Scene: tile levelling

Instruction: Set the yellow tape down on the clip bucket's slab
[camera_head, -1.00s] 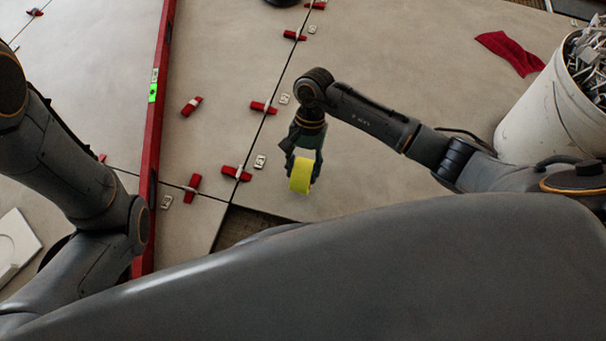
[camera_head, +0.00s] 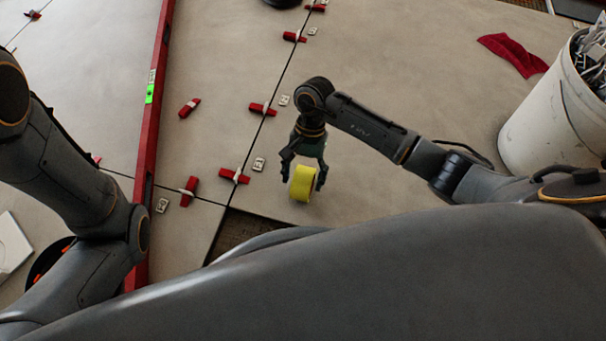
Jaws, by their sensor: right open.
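The yellow tape (camera_head: 303,184) is a roll standing on edge on the grey slab (camera_head: 400,70), close to its front left corner. The white clip bucket (camera_head: 548,120) stands on the same slab at the right, full of clips. My right gripper (camera_head: 304,180) is open, with its fingers spread on either side of the tape; a gap shows beside the roll. Whether a finger still touches the tape is hard to tell. My left arm comes in from the left, but its gripper is hidden.
A long red level (camera_head: 155,120) lies along the left slab. Several red wedges with clips, such as this wedge (camera_head: 234,176), sit along the joints. A red cloth (camera_head: 512,53) lies near the bucket. A dark bare gap (camera_head: 236,230) opens before the slab's front edge.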

